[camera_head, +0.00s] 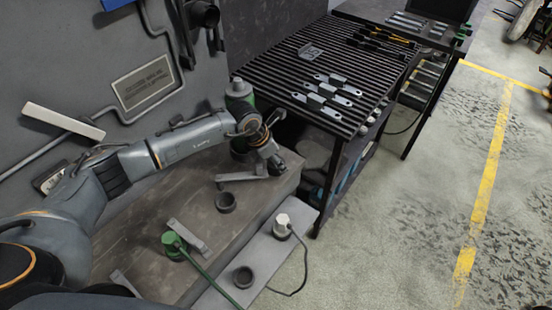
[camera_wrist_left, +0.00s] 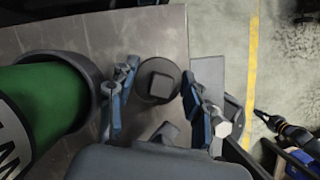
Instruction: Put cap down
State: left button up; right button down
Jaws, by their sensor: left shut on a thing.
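A dark round cap (camera_wrist_left: 158,79) with a square raised middle shows between the two fingers of my left gripper (camera_wrist_left: 158,88) in the wrist view. The fingers are shut on it, one on each side. In the head view my left gripper (camera_head: 271,160) is low over the far right end of the grey bench (camera_head: 142,238); the cap is hard to make out there. A green canister (camera_head: 239,146) with a grey top stands behind my wrist, partly hidden. Its green side (camera_wrist_left: 38,105) is close to the left finger in the wrist view. My right gripper is not in view.
A slatted rack (camera_head: 285,73) with metal brackets stands beyond the bench.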

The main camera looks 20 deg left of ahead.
pick_arm(q)
jog(key=o, duration=1.1)
jog(key=shift+o, duration=0.2)
jog(key=shift+r, duration=0.15)
jog(key=shift+s+a+r, duration=0.1)
jog(key=shift+r, duration=0.2)
jog(key=b+v, duration=0.1)
jog(key=v, duration=1)
